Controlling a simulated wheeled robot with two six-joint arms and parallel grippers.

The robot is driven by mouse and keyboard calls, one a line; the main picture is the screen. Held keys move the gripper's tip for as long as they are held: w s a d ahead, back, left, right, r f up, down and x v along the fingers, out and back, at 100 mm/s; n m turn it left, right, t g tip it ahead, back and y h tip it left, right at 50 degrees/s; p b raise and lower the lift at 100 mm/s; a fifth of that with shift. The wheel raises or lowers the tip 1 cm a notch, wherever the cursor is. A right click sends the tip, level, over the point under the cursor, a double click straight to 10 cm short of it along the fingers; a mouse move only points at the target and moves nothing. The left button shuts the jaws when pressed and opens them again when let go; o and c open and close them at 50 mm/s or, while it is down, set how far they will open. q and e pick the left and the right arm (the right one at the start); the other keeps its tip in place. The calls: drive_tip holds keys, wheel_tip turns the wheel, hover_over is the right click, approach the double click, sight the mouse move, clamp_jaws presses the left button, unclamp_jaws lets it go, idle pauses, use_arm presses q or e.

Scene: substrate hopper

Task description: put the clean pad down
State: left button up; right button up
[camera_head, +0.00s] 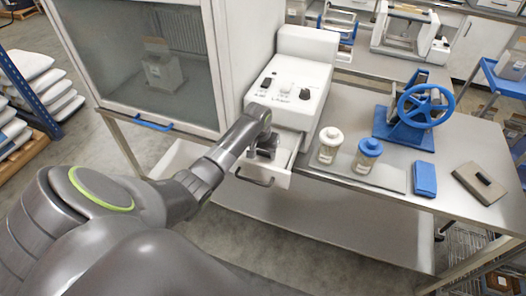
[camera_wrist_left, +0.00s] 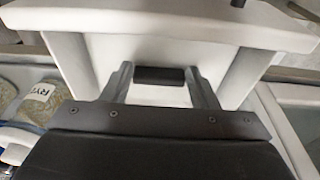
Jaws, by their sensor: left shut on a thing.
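My left gripper (camera_head: 264,150) reaches over the pulled-out white drawer (camera_head: 281,178) of the white machine (camera_head: 292,85). In the left wrist view the gripper's two fingers (camera_wrist_left: 160,78) are shut on a small dark pad (camera_wrist_left: 160,75), seen edge-on between the fingertips. The drawer's pale walls (camera_wrist_left: 85,62) surround the fingertips there. I cannot tell whether the pad touches the drawer floor. In the head view the pad is hidden by the gripper. My right gripper is not in view.
Two jars, one white-lidded (camera_head: 328,146) and one blue-lidded (camera_head: 367,157), stand right of the drawer. A blue pad (camera_head: 425,179), a grey-brown flat block (camera_head: 478,183) and a blue hand-wheel device (camera_head: 413,112) are further right. A glass-fronted cabinet (camera_head: 150,65) stands left.

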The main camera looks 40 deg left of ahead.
use_arm(q)
drive_tip(key=o, duration=1.1)
drive_tip(key=shift+f, duration=0.1)
drive_tip(key=shift+r, duration=0.45)
wheel_tip(320, 180, up, 11)
drive_tip(key=s+b, duration=0.1)
drive_tip(key=s, duration=0.1)
drive_tip(key=shift+s+d+b, duration=0.15)
drive_tip(key=shift+d+b, duration=0.05)
drive_tip(key=shift+b, duration=0.15)
